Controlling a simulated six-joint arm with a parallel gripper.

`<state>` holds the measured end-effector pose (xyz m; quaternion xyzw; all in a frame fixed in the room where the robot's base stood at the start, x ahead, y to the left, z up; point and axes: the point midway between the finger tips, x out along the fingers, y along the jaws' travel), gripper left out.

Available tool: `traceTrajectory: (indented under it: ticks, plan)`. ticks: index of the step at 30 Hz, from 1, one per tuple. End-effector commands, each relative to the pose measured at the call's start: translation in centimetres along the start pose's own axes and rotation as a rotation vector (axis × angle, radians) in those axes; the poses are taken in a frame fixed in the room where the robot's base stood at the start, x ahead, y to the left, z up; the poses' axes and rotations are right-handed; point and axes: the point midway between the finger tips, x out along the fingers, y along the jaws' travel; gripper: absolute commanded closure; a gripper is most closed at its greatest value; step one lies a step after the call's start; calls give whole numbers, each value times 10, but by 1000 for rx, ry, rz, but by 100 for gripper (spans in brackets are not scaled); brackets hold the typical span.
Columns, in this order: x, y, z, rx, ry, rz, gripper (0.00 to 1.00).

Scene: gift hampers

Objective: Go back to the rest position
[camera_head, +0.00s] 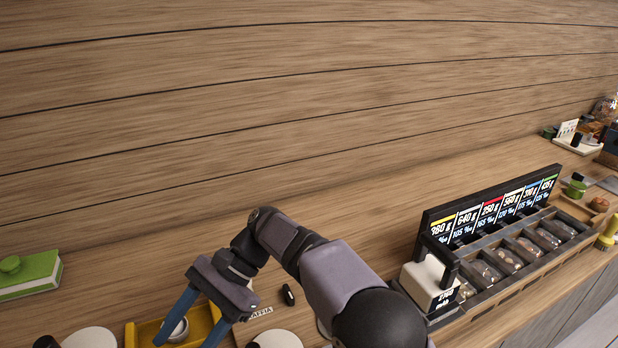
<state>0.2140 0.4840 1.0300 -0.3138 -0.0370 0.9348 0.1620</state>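My gripper (184,343) is at the lower left of the head view, at the end of my arm, which reaches in from the bottom edge. Its two blue fingers point down and stand apart, so it looks open. A yellow tray (143,333) lies behind and below the fingers. A small round metallic thing (179,331) shows between the fingers, in or over the tray. I see no finger closed on it. The fingertips come close to the bottom edge of the picture, and my arm hides part of the counter.
A green-and-white box (30,276) lies at the far left. White discs (90,338) and a small black item (288,295) lie around the tray. On the right stands a black rack (476,280) with packets and a number display. The counter between wall and arm is clear.

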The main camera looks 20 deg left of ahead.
Motion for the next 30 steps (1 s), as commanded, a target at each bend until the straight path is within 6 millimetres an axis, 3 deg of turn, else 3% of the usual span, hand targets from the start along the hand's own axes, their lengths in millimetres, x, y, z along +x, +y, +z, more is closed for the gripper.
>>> traceTrajectory:
  ticks: [1, 4, 8, 12, 18, 20, 23, 27, 30]
  plan:
    - [-29, -3, -7, -36, 62, -69, 47]
    - [-81, 5, -32, -102, 214, -176, 47]
    - [-136, 52, -72, -119, 409, -213, 47]
    - [-189, 122, -105, -135, 618, -201, 47]
    - [-242, 243, -132, -162, 897, -97, 47]
    - [-248, 278, -135, -170, 960, -47, 47]
    - [-240, 329, -140, -179, 1001, 47, 47]
    - [-212, 387, -140, -185, 996, 163, 47]
    - [-187, 419, -138, -183, 964, 225, 47]
